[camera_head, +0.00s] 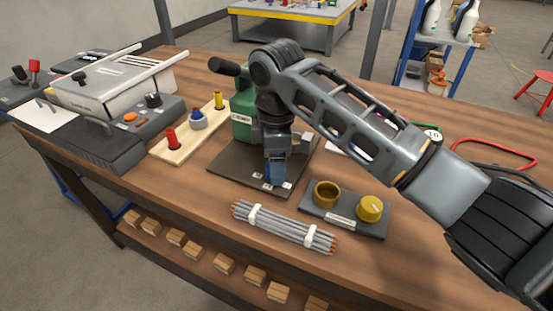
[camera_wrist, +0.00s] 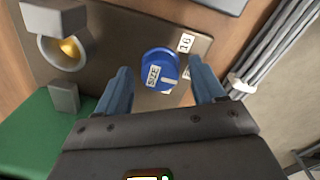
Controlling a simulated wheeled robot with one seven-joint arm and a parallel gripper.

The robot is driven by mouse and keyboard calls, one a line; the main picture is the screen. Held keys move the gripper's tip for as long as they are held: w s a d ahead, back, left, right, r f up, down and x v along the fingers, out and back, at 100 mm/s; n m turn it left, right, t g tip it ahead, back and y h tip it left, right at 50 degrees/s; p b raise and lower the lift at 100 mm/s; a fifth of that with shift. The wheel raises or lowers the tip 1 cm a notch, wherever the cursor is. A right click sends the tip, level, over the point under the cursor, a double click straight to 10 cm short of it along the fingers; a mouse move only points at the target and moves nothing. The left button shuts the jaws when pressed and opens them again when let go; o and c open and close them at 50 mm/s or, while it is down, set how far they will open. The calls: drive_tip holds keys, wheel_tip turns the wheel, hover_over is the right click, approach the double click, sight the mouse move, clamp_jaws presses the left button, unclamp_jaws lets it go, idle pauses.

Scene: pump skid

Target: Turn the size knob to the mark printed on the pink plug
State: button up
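The blue size knob (camera_wrist: 160,70) has a white SIZE label and a white pointer line on its lower right side in the wrist view. It sits on a dark plate (camera_wrist: 115,35), also in the head view (camera_head: 228,172). A printed 16 mark (camera_wrist: 186,43) lies beside the knob; another mark is partly hidden by the right finger. My gripper (camera_wrist: 160,68) is open, with one blue finger on each side of the knob; contact cannot be told. In the head view my gripper (camera_head: 277,178) points down at the plate and hides the knob. I cannot make out a pink plug.
A green pump (camera_head: 242,108) stands behind the plate. A wooden board (camera_head: 187,132) with red, blue and yellow pieces is left. A bundle of grey rods (camera_head: 283,226) and a panel with two brass-coloured round parts (camera_head: 345,222) lie in front. A red loop (camera_head: 495,150) lies right.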

drive_tip(key=c, duration=1)
drive_tip(key=shift+r, duration=0.1)
drive_tip(key=shift+r+m+p, duration=0.1)
drive_tip(key=shift+m+p, duration=0.2)
drive_tip(key=shift+p, duration=0.35)
drive_tip(key=shift+m+p, duration=0.3)
drive_tip(key=shift+p, duration=0.15)
drive_tip(key=m+p, duration=0.3)
drive_tip(key=p, duration=0.1)
drive_tip(key=shift+s+a+r, duration=0.1)
drive_tip(key=shift+r, duration=0.05)
drive_tip(key=m+p, duration=0.3)
drive_tip(key=shift+m+p, duration=0.4)
drive_tip(key=shift+f+m+p, duration=0.15)
drive_tip(key=shift+m+p, duration=0.55)
drive_tip(key=shift+m, duration=0.25)
drive_tip(key=shift+f+m+p, duration=0.1)
drive_tip(key=shift+m+p, duration=0.55)
drive_tip(key=shift+m, duration=0.3)
